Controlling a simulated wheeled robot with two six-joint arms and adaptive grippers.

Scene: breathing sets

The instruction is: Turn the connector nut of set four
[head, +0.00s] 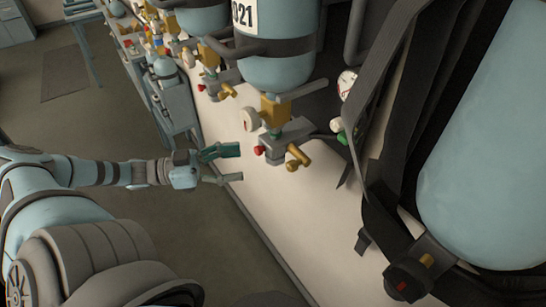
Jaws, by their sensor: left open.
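My left gripper (238,164) is open and empty, its two green-grey fingers pointing right. It is left of the valve (282,137) under a hanging pale blue cylinder (280,70) with a partly visible label ending in "021". A brass nut-like fitting (298,157) sticks out at the valve's lower right, apart from the fingers. A red knob (260,150) and a round gauge (250,119) are on the valve's left. No set number four is readable, so I cannot tell which set it is. My right gripper is not in view.
Another cylinder (203,19) with a brass valve hangs behind, with more sets beyond. A large cylinder (490,150) with black straps and a black knob (408,282) fills the right side. The pale bench top (300,215) below the valve is clear.

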